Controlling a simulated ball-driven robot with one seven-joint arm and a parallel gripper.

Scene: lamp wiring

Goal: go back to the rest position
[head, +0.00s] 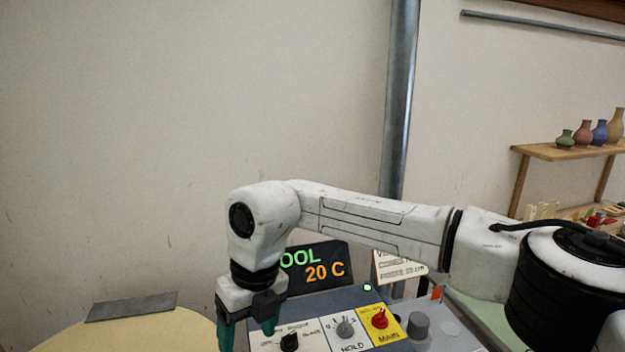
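My gripper (247,338) points down at the left front of a control panel (372,298), with two teal fingers spread apart. The space between the fingers looks empty. The lower tip of the left finger is near the picture's bottom edge. My white arm reaches in from the right, passing in front of the wall and above the panel. Whether the fingers touch the panel cannot be told.
The panel has a black knob (290,342), a grey knob (345,328) and a red knob (380,318). A display (322,272) reads "20 C" behind. A round table (150,335) stands left. A vertical pipe (400,100) runs up the wall. Shelves (570,152) hold several vases.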

